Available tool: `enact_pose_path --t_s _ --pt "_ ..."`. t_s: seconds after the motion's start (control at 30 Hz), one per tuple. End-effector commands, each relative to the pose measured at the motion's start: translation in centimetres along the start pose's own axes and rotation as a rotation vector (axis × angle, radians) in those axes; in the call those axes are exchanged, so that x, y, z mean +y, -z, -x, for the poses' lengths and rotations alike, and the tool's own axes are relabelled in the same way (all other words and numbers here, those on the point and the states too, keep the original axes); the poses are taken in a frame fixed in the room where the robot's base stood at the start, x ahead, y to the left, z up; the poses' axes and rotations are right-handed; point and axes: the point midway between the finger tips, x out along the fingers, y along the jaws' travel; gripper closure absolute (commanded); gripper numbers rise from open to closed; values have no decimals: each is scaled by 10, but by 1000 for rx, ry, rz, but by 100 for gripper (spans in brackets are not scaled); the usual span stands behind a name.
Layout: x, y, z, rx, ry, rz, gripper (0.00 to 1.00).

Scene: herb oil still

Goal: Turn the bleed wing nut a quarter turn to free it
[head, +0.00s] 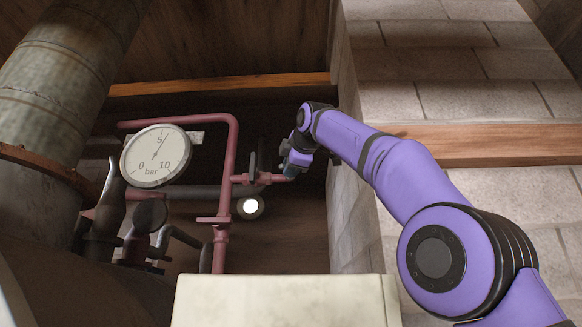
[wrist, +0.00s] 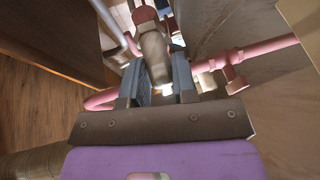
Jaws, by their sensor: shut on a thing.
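My gripper (head: 292,165) is at the right end of a short pink pipe branch, beside the stone wall. In the wrist view, its two blue-grey fingers (wrist: 158,68) stand on either side of a brownish metal piece (wrist: 155,52). This piece appears to be the bleed wing nut, and the fingers are shut on it. Its wings are not clearly seen, so I cannot tell its turn angle. In the head view the nut is hidden by my gripper. A dark valve part (head: 253,165) sits on the branch just left of my gripper.
A pink pipe (head: 231,150) runs along the top and down left of my gripper. A round pressure gauge (head: 156,156) hangs further left. A stone wall (head: 347,220) stands close on the right. A pale box (head: 280,300) is at the bottom. A large grey duct (head: 65,75) rises at left.

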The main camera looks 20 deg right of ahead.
Motion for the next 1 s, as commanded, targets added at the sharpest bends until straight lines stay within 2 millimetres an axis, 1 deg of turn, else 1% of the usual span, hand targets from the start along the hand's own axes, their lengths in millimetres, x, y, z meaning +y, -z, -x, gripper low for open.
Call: enact_pose_path --t_s 0.53,0.57,0.6,0.63,0.67,1.0 --pt "-1 0 -2 -5 14 24 98" --pt "-1 0 -2 -5 14 24 70" --pt "-1 0 -2 -5 14 24 61" --pt "-1 0 -2 -5 14 23 54" --pt "-1 0 -2 -5 14 23 51" --pt "0 0 2 -5 10 23 51"
